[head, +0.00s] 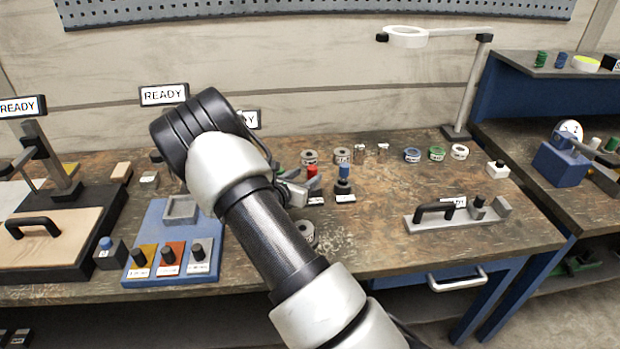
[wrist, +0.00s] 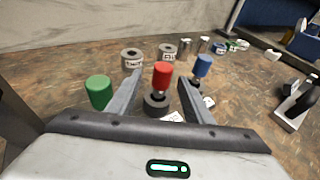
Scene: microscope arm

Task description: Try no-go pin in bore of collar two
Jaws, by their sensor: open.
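My gripper (wrist: 161,82) is open and empty, with its fingers pointing forward and down. A red-handled pin (wrist: 163,76), which appears to be the no-go pin, stands upright in a dark round stand (wrist: 156,103) and shows between my two fingers. It also shows in the head view (head: 312,171), partly behind my gripper (head: 300,187). I cannot tell whether the fingers reach around it. Two grey collars (wrist: 132,60) and (wrist: 168,51) stand behind it, also in the head view (head: 310,156) (head: 342,155). Their labels are too small to read, so I cannot tell which is collar two.
A blue-handled pin (wrist: 203,66) stands close right of my right finger, and a green cylinder (wrist: 98,91) left of my left finger. Another collar (head: 305,231) lies nearer the front, partly behind my arm. A grey fixture with a black handle (head: 434,211) stands at the right.

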